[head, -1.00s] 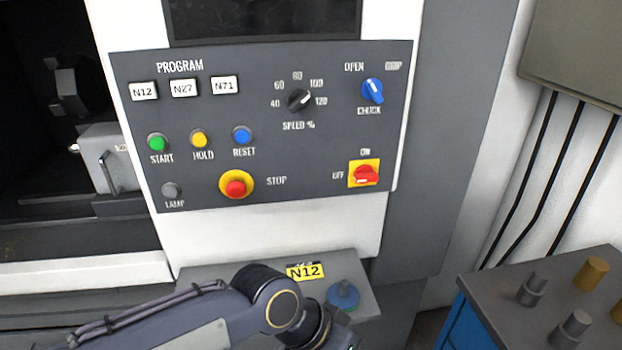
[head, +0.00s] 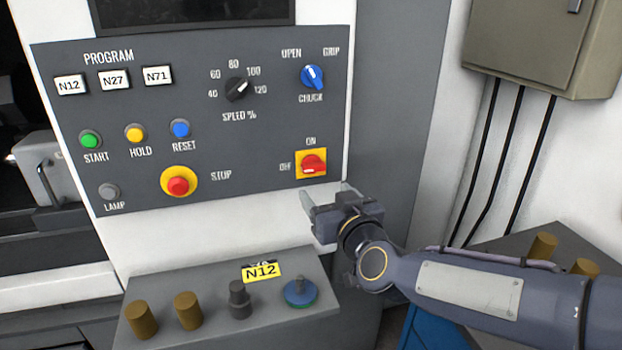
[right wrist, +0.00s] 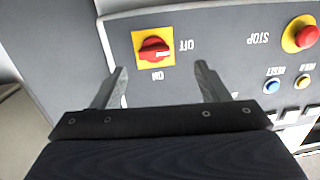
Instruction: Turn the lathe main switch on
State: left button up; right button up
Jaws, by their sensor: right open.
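The main switch (head: 311,163) is a red rotary handle on a yellow square plate at the lower right of the lathe's control panel (head: 240,205). ON is printed above it and OFF to its left. The handle lies level, its white mark toward OFF. My right gripper (head: 325,191) is open and empty, just below the switch and apart from it. In the right wrist view the switch (right wrist: 154,48) appears upside down, ahead of and between the two spread fingers of the gripper (right wrist: 162,67). My left gripper is out of view.
The red stop button (head: 178,186) sits left of the switch, and the blue chuck knob (head: 312,77) above it. Below, a ledge (head: 215,325) with an N12 label carries brown cylinders, a dark holder and a blue disc. A grey cabinet (head: 530,45) hangs at right.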

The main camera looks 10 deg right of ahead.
aim_at(315, 169)
jog(key=shift+t+h, duration=0.4)
jog(key=shift+h, duration=0.2)
jog(key=w, duration=0.6)
jog(key=w+p, duration=0.1)
jog(key=w, duration=0.2)
jog(key=shift+w+r, duration=0.1)
jog(key=shift+r, duration=0.15)
jog(key=c, duration=1)
